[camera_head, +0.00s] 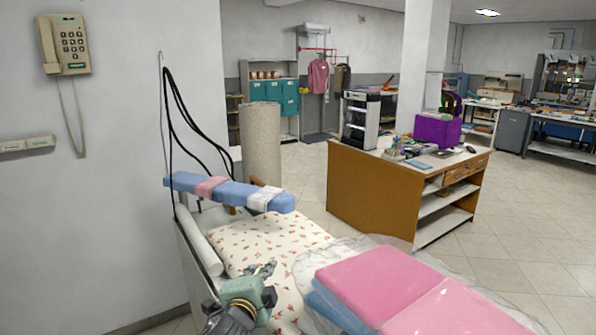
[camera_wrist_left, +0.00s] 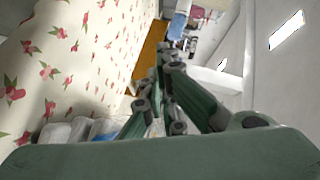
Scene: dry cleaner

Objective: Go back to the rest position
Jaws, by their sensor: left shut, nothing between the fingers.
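My left gripper (camera_head: 264,270) comes in at the bottom of the head view, over the flower-patterned ironing surface (camera_head: 262,238). Its fingers are together with nothing between them. In the left wrist view the green and dark fingers (camera_wrist_left: 165,90) point away from the camera, with the flowered cloth (camera_wrist_left: 75,60) filling the left side. My right gripper is not in the head view.
Folded pink and blue cloths (camera_head: 380,280) lie on clear plastic, right of the gripper. A narrow blue sleeve board (camera_head: 225,190) stands behind the flowered surface. A wooden counter (camera_head: 370,195) is farther back. Open tiled floor (camera_head: 520,240) lies to the right.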

